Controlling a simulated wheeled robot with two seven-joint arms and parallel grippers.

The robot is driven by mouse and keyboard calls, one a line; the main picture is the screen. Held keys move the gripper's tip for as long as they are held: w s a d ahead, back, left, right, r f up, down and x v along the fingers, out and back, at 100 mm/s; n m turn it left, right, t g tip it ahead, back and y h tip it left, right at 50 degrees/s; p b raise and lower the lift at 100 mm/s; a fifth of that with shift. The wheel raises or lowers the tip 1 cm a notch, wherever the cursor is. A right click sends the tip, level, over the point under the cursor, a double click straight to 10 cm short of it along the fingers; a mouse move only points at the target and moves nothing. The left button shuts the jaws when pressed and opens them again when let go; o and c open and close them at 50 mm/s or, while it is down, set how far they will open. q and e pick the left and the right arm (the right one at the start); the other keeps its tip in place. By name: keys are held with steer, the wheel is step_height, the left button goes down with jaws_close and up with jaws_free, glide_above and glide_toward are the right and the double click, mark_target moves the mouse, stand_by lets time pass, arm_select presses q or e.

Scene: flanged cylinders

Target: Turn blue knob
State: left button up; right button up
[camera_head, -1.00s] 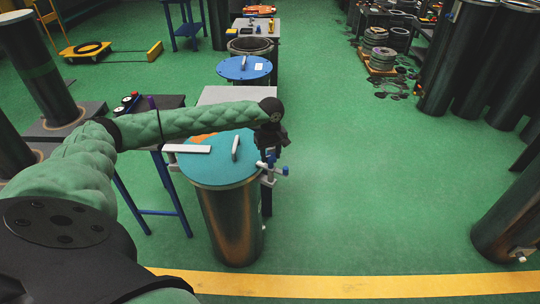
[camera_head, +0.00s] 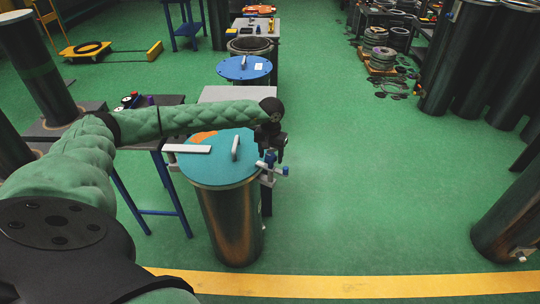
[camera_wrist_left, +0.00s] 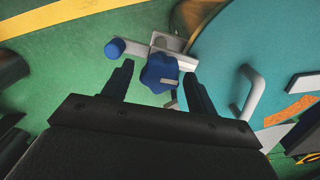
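The blue knob (camera_wrist_left: 160,72) sits on a metal clamp (camera_wrist_left: 172,42) at the edge of a cylinder's teal lid (camera_wrist_left: 232,50). In the left wrist view it lies between and just beyond the two fingertips of my left gripper (camera_wrist_left: 158,80), which are spread apart. In the head view the blue knob (camera_head: 270,157) shows just under my left gripper (camera_head: 268,151), at the right rim of the lid. A second blue end piece (camera_wrist_left: 115,48) sticks out on a short arm of the clamp. Contact between fingers and knob cannot be told. My right gripper is not in view.
The lid carries a white handle (camera_head: 236,147). A blue-lidded cylinder (camera_head: 244,68) stands behind. A dark table (camera_head: 150,140) with blue legs is to the left. Dark cylinders (camera_head: 465,70) stand at the right. The green floor right of the clamp is clear.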

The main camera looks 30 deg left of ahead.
mark_target(271, 155)
arm_select(q)
steer(key=shift+r, duration=0.15)
steer(key=shift+r+p, duration=0.6)
steer(key=shift+r, duration=2.3)
